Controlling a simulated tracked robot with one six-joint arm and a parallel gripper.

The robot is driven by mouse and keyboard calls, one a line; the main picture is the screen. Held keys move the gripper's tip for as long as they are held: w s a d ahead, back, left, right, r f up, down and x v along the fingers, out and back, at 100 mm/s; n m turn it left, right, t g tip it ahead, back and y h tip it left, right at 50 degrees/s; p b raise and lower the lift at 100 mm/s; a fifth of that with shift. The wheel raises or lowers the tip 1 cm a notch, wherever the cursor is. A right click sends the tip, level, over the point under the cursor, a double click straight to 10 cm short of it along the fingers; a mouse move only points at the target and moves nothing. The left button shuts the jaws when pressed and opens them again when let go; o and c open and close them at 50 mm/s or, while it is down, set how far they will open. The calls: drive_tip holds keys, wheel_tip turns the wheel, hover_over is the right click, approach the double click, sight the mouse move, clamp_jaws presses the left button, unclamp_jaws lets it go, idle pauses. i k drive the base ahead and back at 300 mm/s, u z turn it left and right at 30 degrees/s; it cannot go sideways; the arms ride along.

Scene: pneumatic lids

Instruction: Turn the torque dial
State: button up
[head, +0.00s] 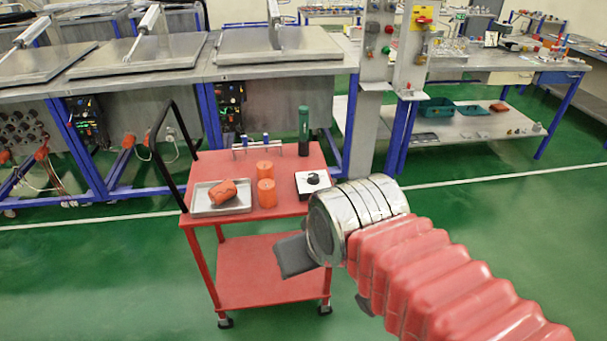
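The torque dial (313,179) is a black round knob on a small white box (302,190) at the right end of the red cart's top. It is in plain view. My arm reaches in from the lower right in the head view, with a red ribbed sleeve and a silver wrist. My gripper (292,256) shows as a dark grey block beyond the wrist. In the picture it appears below the dial and apart from it, in front of the cart's lower shelf. I cannot see a gap between its fingers.
On the red cart (235,169) stand two orange cylinders (266,193), a metal tray (203,207) with an orange part (222,192), a small rack (256,146) and a dark green cylinder (303,130). Steel workbenches (275,67) stand behind. The green floor is open on both sides.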

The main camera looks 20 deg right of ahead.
sight(313, 180)
drive_tip(key=z, duration=0.05)
drive_tip(key=i, duration=1)
drive_tip(key=u, duration=0.05)
